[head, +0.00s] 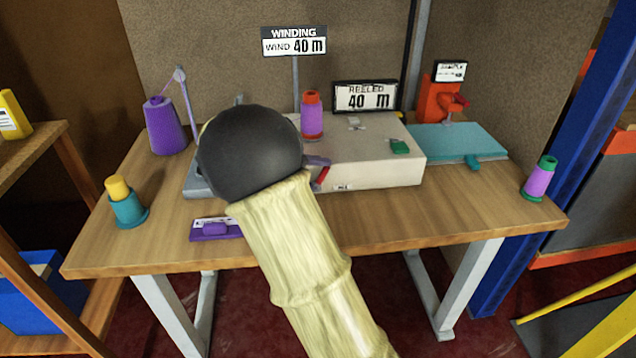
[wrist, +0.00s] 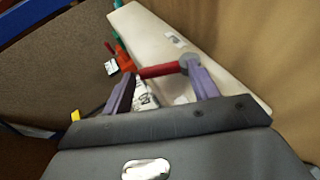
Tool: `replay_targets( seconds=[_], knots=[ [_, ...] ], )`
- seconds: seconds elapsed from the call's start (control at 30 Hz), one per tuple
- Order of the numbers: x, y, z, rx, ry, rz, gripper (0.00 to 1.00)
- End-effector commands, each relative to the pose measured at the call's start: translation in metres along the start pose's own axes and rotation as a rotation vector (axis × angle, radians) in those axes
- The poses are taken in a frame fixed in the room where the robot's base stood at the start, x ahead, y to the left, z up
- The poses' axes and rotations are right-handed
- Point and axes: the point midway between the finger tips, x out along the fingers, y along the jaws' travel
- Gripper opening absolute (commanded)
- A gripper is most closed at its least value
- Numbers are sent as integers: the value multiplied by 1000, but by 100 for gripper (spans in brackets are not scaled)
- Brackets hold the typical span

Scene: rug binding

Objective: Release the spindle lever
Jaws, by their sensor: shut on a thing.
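The winding machine is a pale box (head: 375,160) on the wooden table, with a purple spool (head: 311,118) upright on it. The red spindle lever (head: 322,175) is at its front left, mostly hidden behind my dark wrist. In the wrist view the red lever (wrist: 160,71) lies between the purple fingers, with a grey round hub (wrist: 189,63) at its right end. My gripper (wrist: 157,84) is shut on the lever. Its purple fingertips (head: 317,161) just show beside the lever in the head view.
The sign (head: 294,41) reads WINDING, WIND 40 m; the counter (head: 365,96) reads REELED 40 m. A purple cone (head: 164,127), a yellow-topped teal holder (head: 125,202), a teal plate (head: 460,145) with a red clamp (head: 437,101), and a purple-green spool (head: 540,179) stand around. The front right tabletop is clear.

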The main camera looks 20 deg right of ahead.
Motion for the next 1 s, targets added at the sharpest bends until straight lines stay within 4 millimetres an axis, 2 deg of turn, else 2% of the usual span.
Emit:
replay_targets(
  seconds=[0.07, 0.4, 0.97, 1.0],
  knots=[
    [-3, -6, -1, -30, 3, 60, 37],
    [-8, -10, -3, -101, 1, 232, 37],
    [-9, -10, -4, -115, 1, 266, 37],
    [-9, -10, -4, -115, 1, 266, 67]
  ],
)
